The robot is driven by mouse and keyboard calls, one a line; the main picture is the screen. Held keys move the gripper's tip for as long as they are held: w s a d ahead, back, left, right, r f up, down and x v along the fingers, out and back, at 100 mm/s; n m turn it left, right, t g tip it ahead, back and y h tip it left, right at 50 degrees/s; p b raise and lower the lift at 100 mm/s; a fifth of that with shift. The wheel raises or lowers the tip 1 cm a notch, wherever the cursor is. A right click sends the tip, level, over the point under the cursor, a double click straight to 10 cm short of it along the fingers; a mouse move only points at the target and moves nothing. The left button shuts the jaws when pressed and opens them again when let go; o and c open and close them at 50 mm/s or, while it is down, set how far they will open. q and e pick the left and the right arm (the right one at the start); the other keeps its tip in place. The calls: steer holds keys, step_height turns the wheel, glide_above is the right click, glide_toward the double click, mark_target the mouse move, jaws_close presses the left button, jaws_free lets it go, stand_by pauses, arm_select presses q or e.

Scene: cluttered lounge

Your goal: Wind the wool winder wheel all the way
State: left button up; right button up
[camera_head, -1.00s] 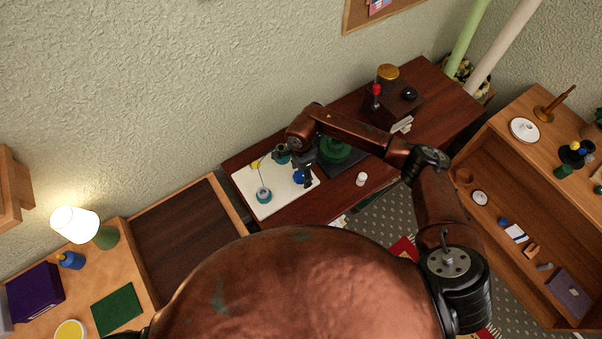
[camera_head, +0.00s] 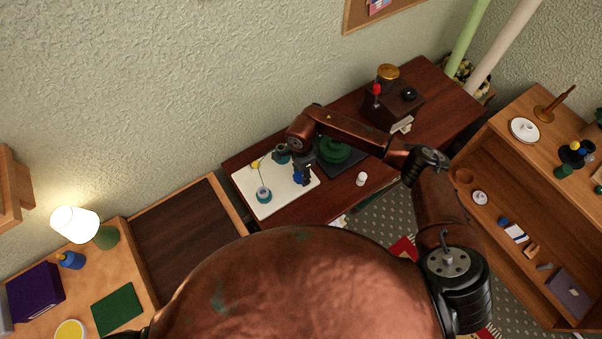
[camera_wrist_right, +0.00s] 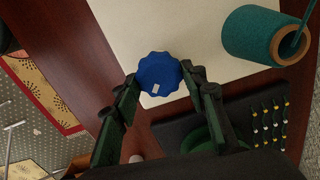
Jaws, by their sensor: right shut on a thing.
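The wheel of the wool winder is a blue scalloped knob (camera_wrist_right: 157,72) with a small white mark, at the edge of a cream board (camera_wrist_right: 125,25). My right gripper (camera_wrist_right: 161,80) is shut on the knob, with a finger on each side. In the head view the right gripper (camera_head: 307,171) stands over the board (camera_head: 244,182), partly hiding the blue knob (camera_head: 298,179). A teal wool cone (camera_wrist_right: 248,37) shows at upper right in the wrist view. A teal spool (camera_head: 264,195) stands on the board's near side in the head view. My left gripper is out of view.
A green round object (camera_head: 334,152) sits on a dark mat right of the gripper. A small white cylinder (camera_head: 361,179) stands near the table's front edge. A dark box (camera_head: 392,108) with a red-topped lever is at the back right.

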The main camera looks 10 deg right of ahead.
steer(key=shift+m, duration=0.3)
steer(key=m, duration=0.4)
steer(key=shift+s, duration=0.1)
steer(key=m, duration=0.5)
steer(key=shift+m, duration=0.4)
steer(key=m+p, duration=0.1)
steer(key=m, duration=0.4)
steer(key=shift+s+a+r, duration=0.1)
steer(key=shift+s, duration=0.05)
steer(key=m+p, duration=0.2)
steer(key=m, duration=0.4)
steer(key=shift+a, duration=0.1)
steer(key=shift+m, duration=0.4)
steer(key=o, duration=1.2)
steer(key=shift+c, duration=0.2)
